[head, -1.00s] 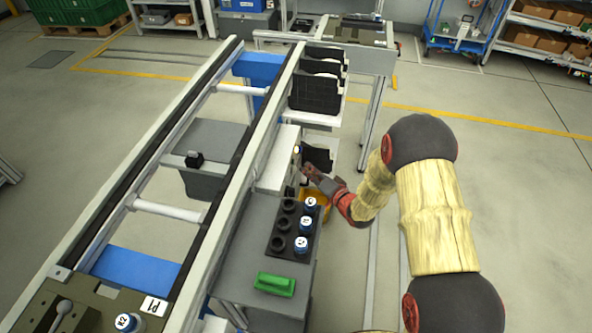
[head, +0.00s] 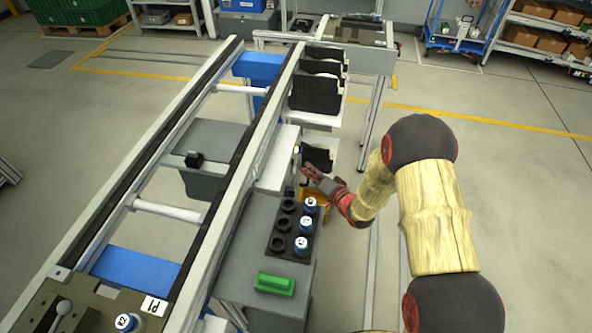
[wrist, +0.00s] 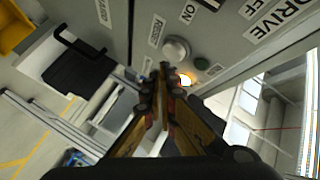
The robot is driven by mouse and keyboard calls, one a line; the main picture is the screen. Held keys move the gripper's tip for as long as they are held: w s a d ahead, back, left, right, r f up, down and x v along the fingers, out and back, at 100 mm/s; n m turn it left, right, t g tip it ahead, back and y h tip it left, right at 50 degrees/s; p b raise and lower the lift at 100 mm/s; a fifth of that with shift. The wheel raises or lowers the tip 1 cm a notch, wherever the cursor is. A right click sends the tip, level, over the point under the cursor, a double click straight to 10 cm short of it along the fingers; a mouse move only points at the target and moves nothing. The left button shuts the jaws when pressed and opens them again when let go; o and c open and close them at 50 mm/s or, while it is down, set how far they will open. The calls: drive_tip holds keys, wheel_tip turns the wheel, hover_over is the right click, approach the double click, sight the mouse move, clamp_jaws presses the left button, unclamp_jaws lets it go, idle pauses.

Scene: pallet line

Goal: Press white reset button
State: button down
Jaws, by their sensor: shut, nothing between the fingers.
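The white reset button (wrist: 177,48) is a round, pale button in a grey collar on the grey panel (wrist: 222,45) in the wrist view. A RESET label (wrist: 157,31) sits to its left. My gripper (wrist: 163,70) is shut and empty, its tips just below the button in the picture. I cannot tell whether they touch the panel. In the head view my gripper (head: 309,171) is beside the end of the light control box (head: 277,160). The button's face is hidden there.
An orange-lit lamp (wrist: 185,80) is close to the fingertips in the wrist view. ON and DRIVE OFF labels are to the right.

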drive_tip(key=shift+a, duration=0.15)
drive_tip(key=shift+a, duration=0.25)
drive_tip(key=shift+w+a, duration=0.15)
drive_tip(key=shift+a, duration=0.3)
idle(1.1)
drive_tip(key=shift+d, duration=0.1)
drive_tip(key=shift+s+d, duration=0.2)
drive_tip(key=shift+d, duration=0.55)
drive_tip(key=d, duration=0.3)
drive_tip(key=s+d, duration=0.1)
drive_tip(key=d, duration=0.1)
drive_tip(key=shift+p, duration=0.4)
